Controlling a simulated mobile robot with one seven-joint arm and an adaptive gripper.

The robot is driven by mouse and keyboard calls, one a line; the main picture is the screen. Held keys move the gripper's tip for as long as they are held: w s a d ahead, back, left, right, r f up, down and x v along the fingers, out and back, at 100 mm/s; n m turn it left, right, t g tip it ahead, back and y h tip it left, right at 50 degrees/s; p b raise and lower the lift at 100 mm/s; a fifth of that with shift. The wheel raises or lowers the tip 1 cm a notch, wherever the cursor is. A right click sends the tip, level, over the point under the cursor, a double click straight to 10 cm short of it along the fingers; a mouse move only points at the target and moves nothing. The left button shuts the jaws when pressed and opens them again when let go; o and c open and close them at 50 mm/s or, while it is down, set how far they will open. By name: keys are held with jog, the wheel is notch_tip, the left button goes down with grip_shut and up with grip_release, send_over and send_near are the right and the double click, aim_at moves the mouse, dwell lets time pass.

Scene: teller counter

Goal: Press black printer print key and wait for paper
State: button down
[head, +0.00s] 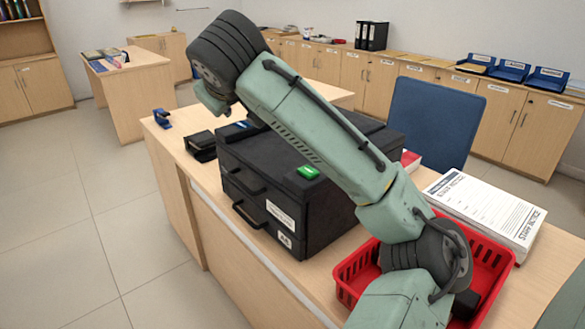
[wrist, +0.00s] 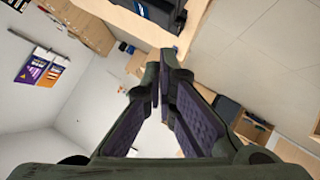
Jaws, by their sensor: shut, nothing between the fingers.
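The black printer (head: 290,215) stands on the wooden counter, with front handles and white labels. A bright green key (head: 308,171) sits on its top near the front right edge. My arm crosses above the printer, hiding part of its top. The fingers of my gripper do not show clearly in the head view. In the wrist view, my gripper (wrist: 163,68) has its two dark fingers brought together at the tips, with nothing held. The green key does not show in the wrist view.
A red basket (head: 350,291) and a stack of printed forms (head: 485,212) are on the counter right of the printer. A small dark device (head: 201,146) and a blue stapler (head: 162,118) are to its left. A blue chair (head: 433,118) stands behind.

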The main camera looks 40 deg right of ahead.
aim_at(304, 171)
jog(key=s+d+f+m+g+h, duration=0.1)
jog(key=s+d+m+g+h, duration=0.1)
jog(key=s+d, duration=0.8)
jog(key=shift+s+d+m+g+h, duration=0.3)
jog(key=shift+d+m+g, duration=0.3)
jog(key=shift+d+g, duration=0.4)
jog(key=shift+a+f, duration=0.1)
jog(key=shift+a, duration=0.05)
notch_tip(304, 171, down, 9)
jog(key=b, duration=0.6)
jog(key=shift+w+r+b, duration=0.1)
jog(key=shift+r+b, duration=0.1)
jog(key=shift+b, duration=0.1)
jog(key=shift+f, duration=0.15)
jog(key=shift+f, duration=0.3)
jog(key=shift+f+b, duration=0.45)
jog(key=shift+b, duration=0.15)
dwell(0.3)
jog(key=shift+r+p, duration=0.75)
jog(key=shift+r, duration=0.15)
